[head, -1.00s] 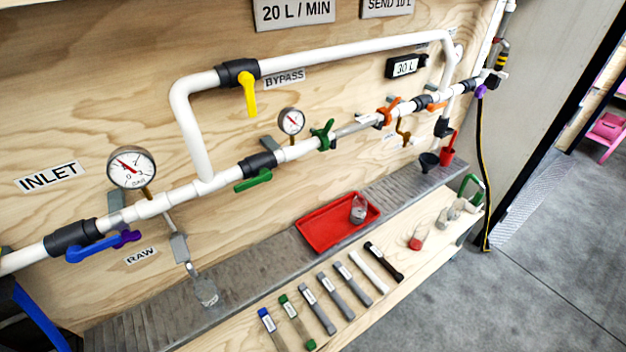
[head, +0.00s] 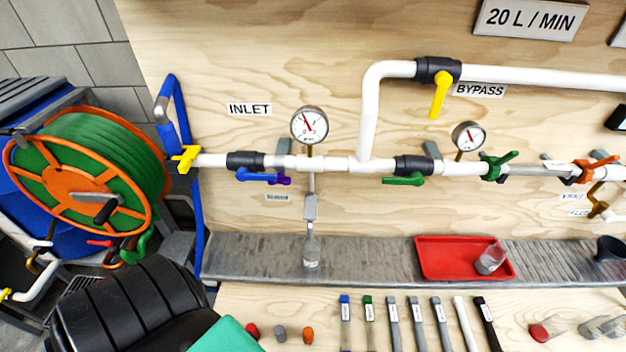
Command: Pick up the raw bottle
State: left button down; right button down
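A small clear bottle (head: 311,254) stands upright on the grey metal ledge, straight below the sampling tap (head: 310,207) that hangs from the inlet pipe. The label by this tap is too small to read now, but it read RAW in the earlier view. A second clear vessel (head: 490,260) leans or stands tilted in the red tray to the right. Neither of my grippers' fingertips can be seen in the head view.
The grey ledge (head: 380,262) is clear between the bottle and the red tray (head: 440,262). Valve handles, including a blue one (head: 257,175) and a green one (head: 402,181), jut out above. A hose reel (head: 100,190) stands left. Several strips (head: 392,322) lie on the front shelf.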

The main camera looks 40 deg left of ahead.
aim_at(310, 250)
jog(key=u, duration=1.25)
jog(key=k+z, duration=0.15)
jog(key=z, duration=0.25)
jog(key=k+l+z, duration=0.1)
jog(key=z, duration=0.35)
jog(key=k+l+z, duration=0.15)
jog(key=z, duration=0.25)
jog(key=k, duration=0.1)
